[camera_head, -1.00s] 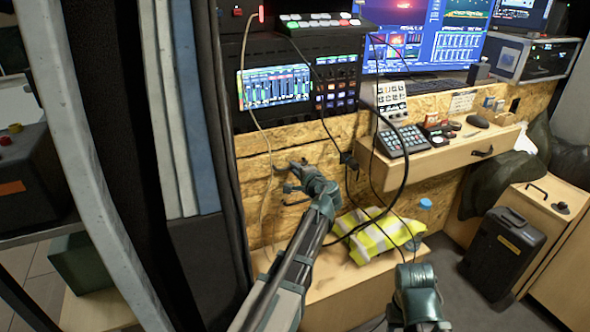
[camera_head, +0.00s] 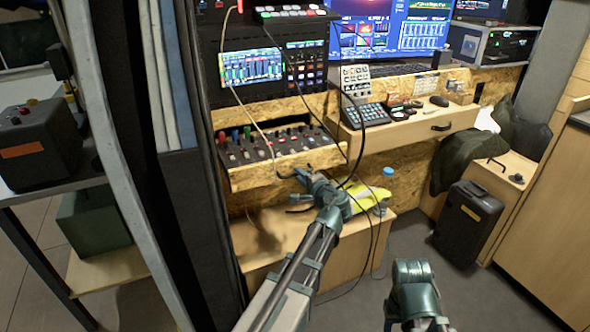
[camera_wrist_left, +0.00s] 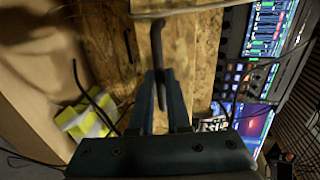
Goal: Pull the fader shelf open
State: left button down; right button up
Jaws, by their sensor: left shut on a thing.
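The fader shelf (camera_head: 243,179) stands out from the chipboard wall below the mixer screens, in the head view. Its top shows a dark panel (camera_head: 275,146) with several coloured knobs and faders. My left gripper (camera_head: 291,175) is at the shelf's front, shut on its dark handle, which shows as a bar in the left wrist view (camera_wrist_left: 157,42). The fingers (camera_wrist_left: 160,88) hide part of the handle. Part of my right arm shows at the bottom of the head view, but its gripper does not.
Loose black cables (camera_head: 366,150) hang beside the shelf and my left arm. A yellow vest (camera_head: 370,197) lies on the low wooden bench (camera_head: 260,222) below. A second drawer (camera_head: 420,131) with a keypad (camera_head: 364,115) is to the right. A black case (camera_head: 468,222) stands on the floor.

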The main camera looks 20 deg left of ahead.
pick_arm(q)
jog(key=f+v, duration=0.1)
jog(key=v, duration=0.5)
pick_arm(e)
jog(key=shift+s+d, duration=0.1)
jog(key=shift+d, duration=0.05)
pick_arm(q)
jog(key=shift+s+f, duration=0.1)
jog(key=shift+f, duration=0.05)
jog(key=c, duration=0.9)
grip_release()
jog(key=shift+d, duration=0.1)
